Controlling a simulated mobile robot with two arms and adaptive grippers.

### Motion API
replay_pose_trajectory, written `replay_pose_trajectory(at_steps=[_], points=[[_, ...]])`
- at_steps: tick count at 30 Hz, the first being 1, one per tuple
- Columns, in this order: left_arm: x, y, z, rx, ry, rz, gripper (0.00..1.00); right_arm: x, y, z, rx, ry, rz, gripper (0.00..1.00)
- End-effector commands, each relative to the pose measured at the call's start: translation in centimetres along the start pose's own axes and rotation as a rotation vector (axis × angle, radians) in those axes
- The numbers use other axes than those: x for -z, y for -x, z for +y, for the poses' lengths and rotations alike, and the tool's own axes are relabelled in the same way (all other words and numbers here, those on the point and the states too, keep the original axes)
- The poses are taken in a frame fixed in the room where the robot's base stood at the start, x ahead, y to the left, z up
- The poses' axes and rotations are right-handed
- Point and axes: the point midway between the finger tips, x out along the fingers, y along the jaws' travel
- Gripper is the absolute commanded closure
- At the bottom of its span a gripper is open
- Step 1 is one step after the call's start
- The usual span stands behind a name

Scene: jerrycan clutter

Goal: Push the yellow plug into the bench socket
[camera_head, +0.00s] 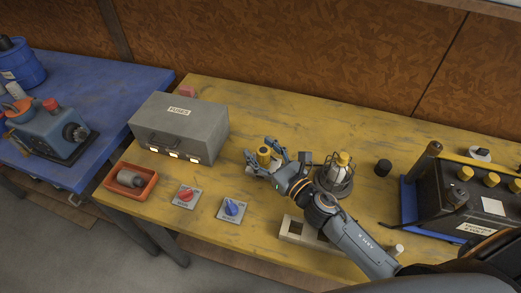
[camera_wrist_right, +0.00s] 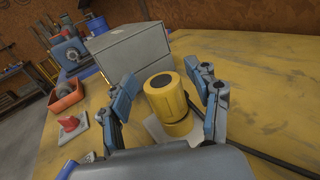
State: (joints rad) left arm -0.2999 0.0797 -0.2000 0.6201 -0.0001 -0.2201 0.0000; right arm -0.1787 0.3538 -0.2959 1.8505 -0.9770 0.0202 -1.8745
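The yellow plug (camera_head: 263,154) stands roughly upright on the yellow bench, with a dark round top. In the right wrist view the plug (camera_wrist_right: 167,98) is between my fingers, over a pale plate (camera_wrist_right: 155,130) that may be the bench socket. How deep it sits is hidden. My right gripper (camera_head: 272,158) is around the plug from the right. Its blue-padded fingers are apart, with gaps showing on both sides of the plug in the wrist view. My left gripper is not in view.
A grey fuse box (camera_head: 190,122) stands behind left. A red switch (camera_head: 186,195) and blue switch (camera_head: 232,208) lie in front. A caged lamp (camera_head: 337,178), black battery (camera_head: 465,195) and pale frame (camera_head: 291,231) are right. An orange tray (camera_head: 131,182) is left.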

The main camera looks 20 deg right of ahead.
Motion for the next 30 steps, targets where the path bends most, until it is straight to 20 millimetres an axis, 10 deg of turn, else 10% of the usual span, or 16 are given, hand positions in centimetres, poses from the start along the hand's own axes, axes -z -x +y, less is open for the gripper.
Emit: replay_pose_trajectory(at_steps=[30], points=[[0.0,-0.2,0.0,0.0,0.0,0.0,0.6,0.5,8.3,0.5,0.001,0.002,0.009,0.39]])
